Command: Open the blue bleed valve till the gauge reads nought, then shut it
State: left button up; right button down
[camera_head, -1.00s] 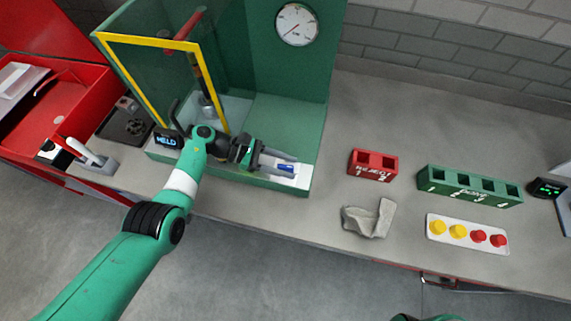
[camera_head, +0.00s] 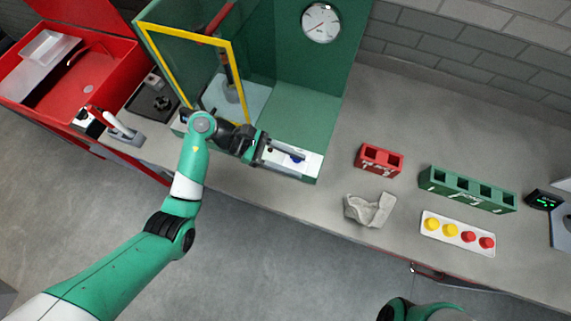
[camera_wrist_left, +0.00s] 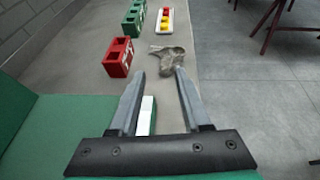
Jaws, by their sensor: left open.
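The blue bleed valve (camera_head: 297,159) shows as a small blue spot on the white front strip of the green cabinet, partly hidden by my gripper. The round white gauge (camera_head: 321,22) is on the cabinet's back wall; its reading is too small to tell. My left gripper (camera_head: 292,160) is open, with its fingers above the white strip close to the valve; I cannot tell whether they touch it. In the left wrist view the open fingers (camera_wrist_left: 157,75) have the white strip (camera_wrist_left: 147,115) below, and no blue shows there. My right gripper is out of view.
A yellow-framed clear panel (camera_head: 240,75) stands beside my left wrist. To the right are a red block (camera_head: 379,158), a grey crumpled piece (camera_head: 370,209), a green slotted rack (camera_head: 467,190) and a white tray (camera_head: 457,233) of yellow and red caps. Bare bench lies between them.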

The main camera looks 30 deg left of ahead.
pick_arm(q)
jog(key=s+d+r, duration=0.2)
jog(key=s+r, duration=0.1)
jog(key=s, duration=0.3)
jog(key=shift+s+p, duration=0.3)
jog(key=shift+p, duration=0.15)
